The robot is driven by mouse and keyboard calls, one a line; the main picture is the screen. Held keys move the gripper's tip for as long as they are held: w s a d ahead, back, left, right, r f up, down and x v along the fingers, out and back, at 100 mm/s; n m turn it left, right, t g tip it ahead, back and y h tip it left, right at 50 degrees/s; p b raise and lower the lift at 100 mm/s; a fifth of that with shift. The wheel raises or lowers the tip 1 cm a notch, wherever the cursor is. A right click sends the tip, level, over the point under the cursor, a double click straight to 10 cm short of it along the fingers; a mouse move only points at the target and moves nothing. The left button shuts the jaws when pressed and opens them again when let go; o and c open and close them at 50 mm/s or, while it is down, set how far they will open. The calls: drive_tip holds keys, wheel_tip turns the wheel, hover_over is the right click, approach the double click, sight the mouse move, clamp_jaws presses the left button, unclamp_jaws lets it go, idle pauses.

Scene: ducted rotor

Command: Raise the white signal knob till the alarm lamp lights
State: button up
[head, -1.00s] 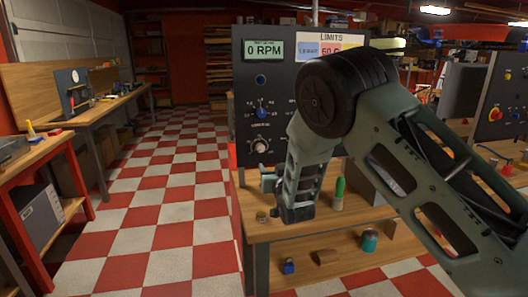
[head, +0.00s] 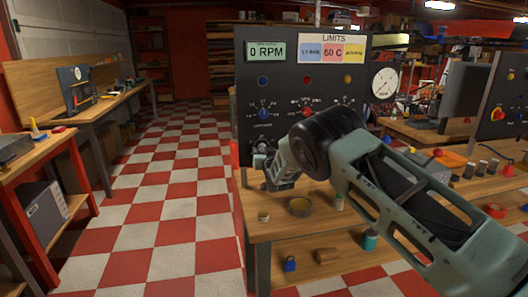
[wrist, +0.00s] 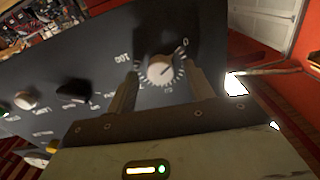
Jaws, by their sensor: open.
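The white knob (wrist: 160,70) sits on the dark panel (wrist: 100,60), inside a dial scale, in the wrist view. In the head view the white knob (head: 259,147) shows low on the panel's left side, partly covered by my gripper. My gripper (wrist: 163,76) is open, with one finger on each side of the knob; I cannot tell whether they touch it. It also shows in the head view (head: 268,168), close to the panel. Blue (head: 262,80), red (head: 307,80) and amber (head: 348,79) lamps sit under the limits labels. None looks clearly lit.
The display (head: 265,51) reads 0 RPM. A blue knob (head: 263,113) and a red knob (head: 307,113) are above my gripper. The checkered floor at left is clear.

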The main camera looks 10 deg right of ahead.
drive_tip(key=shift+w, duration=0.15)
drive_tip(key=c, duration=1)
